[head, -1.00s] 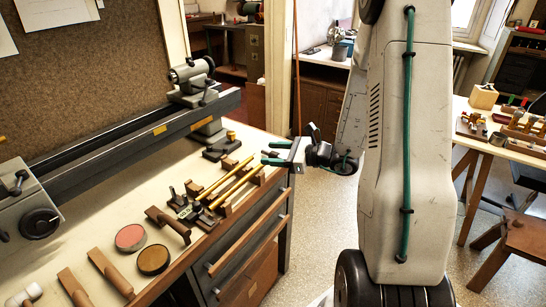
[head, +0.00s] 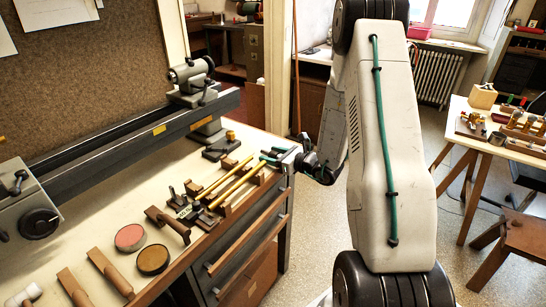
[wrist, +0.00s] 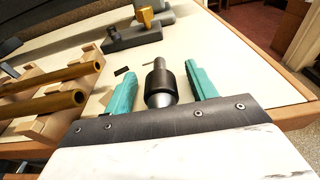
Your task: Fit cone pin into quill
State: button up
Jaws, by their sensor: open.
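My gripper (wrist: 160,88) is open, its two green fingers low over the right end of the bench; it also shows in the head view (head: 271,154). Between the fingers in the wrist view is a dark cylindrical part with a grey tapered end, which looks like the cone pin (wrist: 158,84). Gaps show between it and both fingers. I cannot tell it apart in the head view. The tailstock (head: 192,76) stands on the lathe bed at the back, with the quill (head: 180,75) apparently on its left side.
Brass tubes (head: 231,187) rest on wooden blocks (wrist: 80,120) left of my gripper. A dark block (wrist: 130,36) with a brass knob (wrist: 145,18) lies beyond the fingers. The bench edge (wrist: 252,54) is close on the right. Round pads and wooden-handled tools lie at the front left.

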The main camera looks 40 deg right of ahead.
jog(key=c, duration=1.1)
